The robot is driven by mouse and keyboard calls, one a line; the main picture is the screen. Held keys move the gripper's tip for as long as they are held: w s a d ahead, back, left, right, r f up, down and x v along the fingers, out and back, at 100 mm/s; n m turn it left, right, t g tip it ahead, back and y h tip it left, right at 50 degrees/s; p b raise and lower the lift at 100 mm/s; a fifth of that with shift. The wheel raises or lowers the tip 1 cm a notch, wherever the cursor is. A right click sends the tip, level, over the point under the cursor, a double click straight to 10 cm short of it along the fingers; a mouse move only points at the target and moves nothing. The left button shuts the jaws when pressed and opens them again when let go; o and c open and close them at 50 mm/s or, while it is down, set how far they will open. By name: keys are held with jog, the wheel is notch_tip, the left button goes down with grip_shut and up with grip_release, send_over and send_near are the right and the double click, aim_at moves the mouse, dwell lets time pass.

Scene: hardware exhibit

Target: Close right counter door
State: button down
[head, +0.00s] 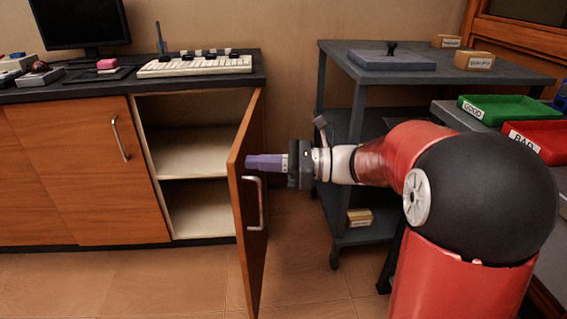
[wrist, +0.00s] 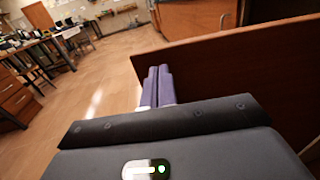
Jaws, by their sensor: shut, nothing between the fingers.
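The right counter door (head: 250,190) stands wide open, swung out from the counter toward the viewer. Its silver handle (head: 254,202) is on the right-hand face. Behind the door the cabinet interior (head: 190,150) shows one shelf and is empty. My gripper (head: 250,162) is shut and empty, its purple fingers pointing left at the right-hand face of the door, just above the handle. I cannot tell whether the fingertips touch the door. In the wrist view the shut fingers (wrist: 158,86) lie in front of the wooden door panel (wrist: 230,68).
The left counter door (head: 85,165) is closed. A keyboard (head: 195,66) and a monitor (head: 80,22) are on the countertop. A grey shelf cart (head: 435,68) stands right of the door, beside my arm. Green (head: 510,108) and red trays (head: 540,138) sit at the right. Floor (head: 120,285) in front is clear.

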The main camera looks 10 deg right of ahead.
jog(key=shift+w+a, duration=0.1)
jog(key=shift+a, duration=0.35)
jog(key=shift+a, duration=0.15)
